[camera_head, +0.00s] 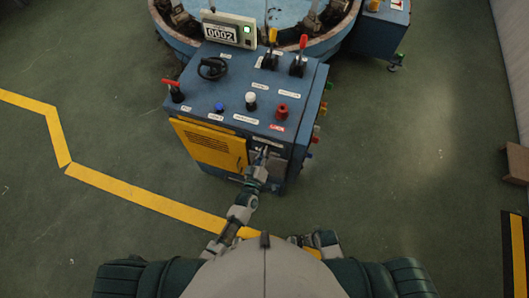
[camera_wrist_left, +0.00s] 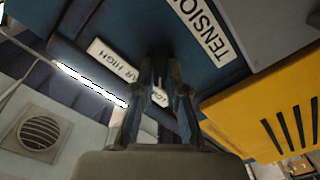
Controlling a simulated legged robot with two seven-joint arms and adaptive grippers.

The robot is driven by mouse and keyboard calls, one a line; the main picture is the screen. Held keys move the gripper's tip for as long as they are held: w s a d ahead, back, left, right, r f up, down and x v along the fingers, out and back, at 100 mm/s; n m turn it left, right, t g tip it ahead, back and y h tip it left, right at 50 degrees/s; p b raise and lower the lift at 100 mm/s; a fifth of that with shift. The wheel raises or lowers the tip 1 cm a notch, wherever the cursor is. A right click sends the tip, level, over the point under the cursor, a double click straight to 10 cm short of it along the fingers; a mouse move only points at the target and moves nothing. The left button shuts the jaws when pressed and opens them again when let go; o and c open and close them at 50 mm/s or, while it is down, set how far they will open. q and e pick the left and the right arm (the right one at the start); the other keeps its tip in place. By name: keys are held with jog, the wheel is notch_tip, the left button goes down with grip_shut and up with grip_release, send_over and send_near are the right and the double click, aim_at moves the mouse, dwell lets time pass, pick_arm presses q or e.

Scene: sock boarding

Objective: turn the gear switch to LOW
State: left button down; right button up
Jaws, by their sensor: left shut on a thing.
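My left gripper (camera_head: 262,157) reaches the front panel of the blue console (camera_head: 222,95), right of its yellow door. In the left wrist view its two dark fingers (camera_wrist_left: 162,75) point at the panel and are shut on a small part between them. It sits where the gear switch would be, but the fingers hide most of it, so its setting cannot be read. No right gripper can be made out; only grey links of my right arm show.
The yellow louvred door (camera_head: 207,145) is left of my gripper. A TENSION label (camera_wrist_left: 200,25) is near the fingers. The console top carries levers, knobs, a black handwheel (camera_head: 212,68) and a counter display (camera_head: 229,29). Coloured knobs stick out on its right side.

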pick_arm(q)
jog(key=shift+s+f, duration=0.2)
jog(key=shift+f, duration=0.3)
jog(key=c, duration=1.2)
grip_release()
jog(key=shift+w+r, duration=0.1)
jog(key=shift+r, duration=0.1)
jog(key=shift+r, duration=0.1)
jog(key=v, duration=1.2)
